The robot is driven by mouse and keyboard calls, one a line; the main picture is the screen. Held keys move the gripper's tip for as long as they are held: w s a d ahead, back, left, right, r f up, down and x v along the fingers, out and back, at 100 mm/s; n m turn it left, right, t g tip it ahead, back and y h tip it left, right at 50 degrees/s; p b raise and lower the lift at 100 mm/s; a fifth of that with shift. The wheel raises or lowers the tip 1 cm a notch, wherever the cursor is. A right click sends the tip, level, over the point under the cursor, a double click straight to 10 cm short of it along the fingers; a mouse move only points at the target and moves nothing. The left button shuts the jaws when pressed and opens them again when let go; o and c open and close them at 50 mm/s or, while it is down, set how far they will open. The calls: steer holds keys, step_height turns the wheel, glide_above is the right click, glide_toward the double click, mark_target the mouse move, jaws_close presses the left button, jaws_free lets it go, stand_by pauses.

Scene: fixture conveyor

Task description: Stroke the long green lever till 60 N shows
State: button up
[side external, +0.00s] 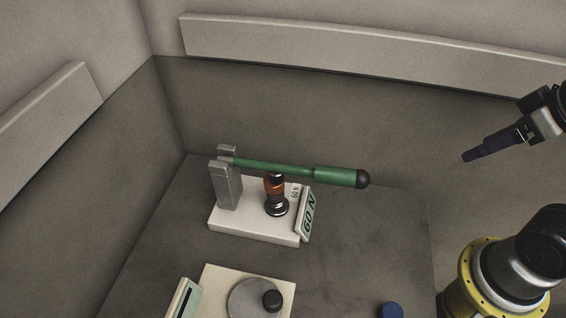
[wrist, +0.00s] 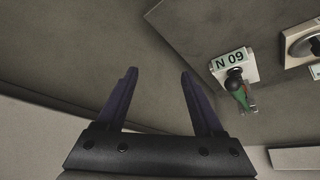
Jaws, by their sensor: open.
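The long green lever (side external: 275,168) runs nearly level from a grey upright bracket (side external: 228,185) to a thick green grip with a black knob at its end. Below it a dark and orange plunger (side external: 276,195) stands on a white base (side external: 240,226). A tilted plate (side external: 310,212) on the base reads 60 N. In the wrist view the lever (wrist: 241,94) points with its black knob towards the plate, which appears upside down. My gripper (side external: 468,156) is open and empty, to the right of the knob and well apart from it. Its two fingers (wrist: 159,72) show spread in the wrist view.
A cream fixture (side external: 218,280) with a grey disc and black knob stands at the front of the grey table (side external: 370,235). A blue round piece (side external: 391,310) is at the front edge. The table right of the lever base is clear. Walls rise behind.

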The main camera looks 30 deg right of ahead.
steer(key=shift+s, duration=0.1)
stand_by(0.3)
steer(key=w+a+r+n+g, duration=0.35)
steer(key=w+a+r, duration=0.25)
steer(key=w+r, duration=0.3)
steer(key=n+h, duration=0.2)
steer(key=n, duration=0.4)
glide_above(339, 172)
steer(key=s+a, duration=0.2)
step_height(339, 172, down, 2)
steer(key=f, duration=0.1)
steer(key=shift+m+g, duration=0.25)
steer(key=x, duration=1.3)
steer(key=shift+a, duration=0.15)
steer(key=shift+c, duration=0.2)
jaws_close()
